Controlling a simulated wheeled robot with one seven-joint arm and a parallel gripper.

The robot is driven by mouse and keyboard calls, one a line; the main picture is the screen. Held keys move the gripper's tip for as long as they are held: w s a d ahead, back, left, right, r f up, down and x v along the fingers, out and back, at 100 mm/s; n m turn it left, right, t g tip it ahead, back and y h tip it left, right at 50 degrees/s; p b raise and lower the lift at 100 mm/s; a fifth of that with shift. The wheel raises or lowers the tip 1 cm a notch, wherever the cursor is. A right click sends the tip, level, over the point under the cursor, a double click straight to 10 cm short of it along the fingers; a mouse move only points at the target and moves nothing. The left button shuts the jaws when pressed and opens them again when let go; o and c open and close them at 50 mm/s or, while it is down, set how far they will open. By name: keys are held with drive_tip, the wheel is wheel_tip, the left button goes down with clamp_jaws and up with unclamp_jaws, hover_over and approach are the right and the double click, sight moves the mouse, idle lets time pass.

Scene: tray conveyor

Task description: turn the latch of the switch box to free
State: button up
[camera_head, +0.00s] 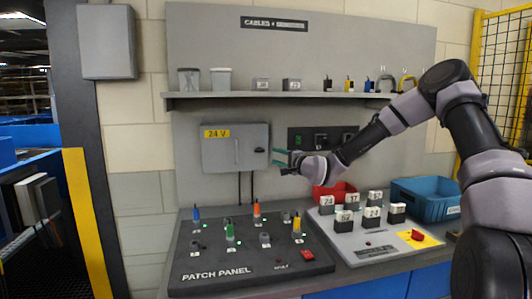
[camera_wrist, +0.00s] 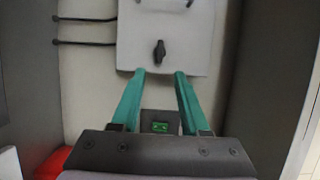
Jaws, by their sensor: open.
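The grey switch box (camera_head: 222,150) with a yellow 24 V label hangs on the back panel. It also fills the top middle of the wrist view (camera_wrist: 195,30). Its small dark latch (camera_wrist: 159,52) shows in the wrist view, with its long side running up and down the picture. In the head view my gripper (camera_head: 280,157) is at the box's right edge.
A patch panel (camera_head: 215,275) with coloured plugs stands on the bench below. Beside it are numbered blocks, a red bin (camera_head: 325,197) and a blue bin (camera_head: 425,200). A shelf (camera_head: 300,95) with small items runs above. Two black cables (camera_wrist: 85,42) leave the box.

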sight(261, 151)
drive_tip(key=x, duration=1)
drive_tip(key=shift+s+a, duration=0.1)
clamp_jaws()
